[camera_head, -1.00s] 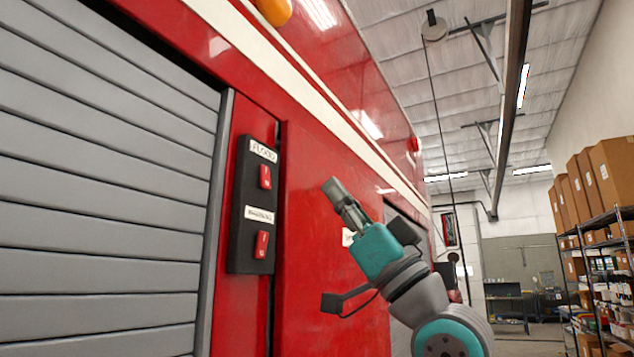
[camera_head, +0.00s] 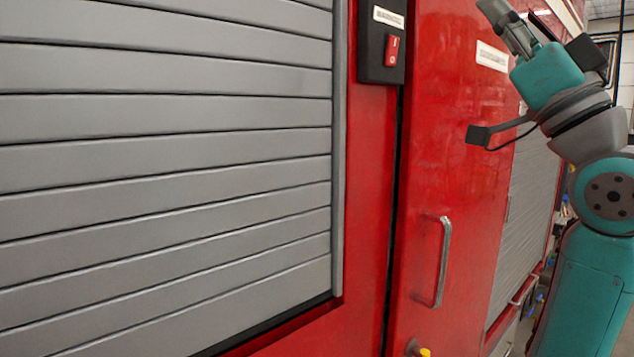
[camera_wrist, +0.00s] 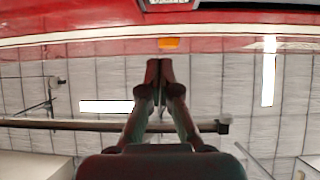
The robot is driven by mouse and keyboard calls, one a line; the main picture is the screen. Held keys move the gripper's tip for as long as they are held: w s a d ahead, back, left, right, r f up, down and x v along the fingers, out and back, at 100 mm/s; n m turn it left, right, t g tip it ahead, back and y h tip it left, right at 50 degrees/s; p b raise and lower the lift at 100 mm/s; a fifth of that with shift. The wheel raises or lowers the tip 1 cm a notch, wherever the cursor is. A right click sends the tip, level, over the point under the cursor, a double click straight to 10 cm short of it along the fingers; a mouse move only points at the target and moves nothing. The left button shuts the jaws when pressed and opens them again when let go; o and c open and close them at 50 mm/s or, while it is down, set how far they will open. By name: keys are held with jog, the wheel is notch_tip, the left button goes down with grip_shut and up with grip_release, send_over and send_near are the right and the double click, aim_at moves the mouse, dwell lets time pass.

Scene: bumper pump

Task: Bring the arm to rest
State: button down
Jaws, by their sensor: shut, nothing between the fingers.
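My gripper (camera_head: 509,27) is at the top right of the head view, raised in front of the red panel of the truck, with its fingers pointing up and to the left. It is shut and empty. In the wrist view my gripper (camera_wrist: 159,72) shows its two fingers together, pointing up towards the truck's red side (camera_wrist: 100,48), with the ceiling (camera_wrist: 75,75) behind. Whether the fingertips are apart from the red panel is hard to judge in the head view, but nothing is held.
A black switch box (camera_head: 379,71) with a red rocker switch (camera_head: 391,50) is on the red panel, left of my arm. A grey roller shutter (camera_head: 170,150) fills the left. A metal handle (camera_head: 443,262) sticks out below my gripper. An orange lamp (camera_wrist: 168,43) shows in the wrist view.

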jog(key=w+d+f+m+t+h, duration=0.1)
jog(key=w+f+m+h, duration=0.25)
jog(key=f, duration=0.35)
jog(key=w+d+f+m+t+h, duration=0.1)
jog(key=w+f+m+h, duration=0.2)
jog(key=f, duration=0.4)
jog(key=s+f+m+g+h, duration=0.1)
jog(key=s+f+m+h, duration=0.15)
jog(key=f, duration=1.05)
jog(key=s+a+f+m+g+h, duration=0.1)
jog(key=f+h, duration=0.3)
jog(key=f, duration=0.8)
jog(key=s+f+m+g+h, duration=0.1)
jog(key=f+g+h, duration=0.15)
jog(key=f, duration=1.05)
jog(key=s+a+f+n+g+h, duration=0.1)
jog(key=s+a+f+g, duration=0.25)
jog(key=s+f, duration=1.55)
jog(key=s+a+f+n+g, duration=0.1)
jog(key=s+f+n, duration=0.1)
jog(key=s, duration=0.8)
jog(key=s+a+f+n+g, duration=0.1)
jog(key=s+n+g, duration=0.1)
jog(key=s, duration=0.9)
jog(key=shift+s+f+y, duration=0.15)
jog(key=shift+f+y, duration=0.2)
jog(key=shift+y, duration=0.1)
jog(key=shift+a, duration=0.1)
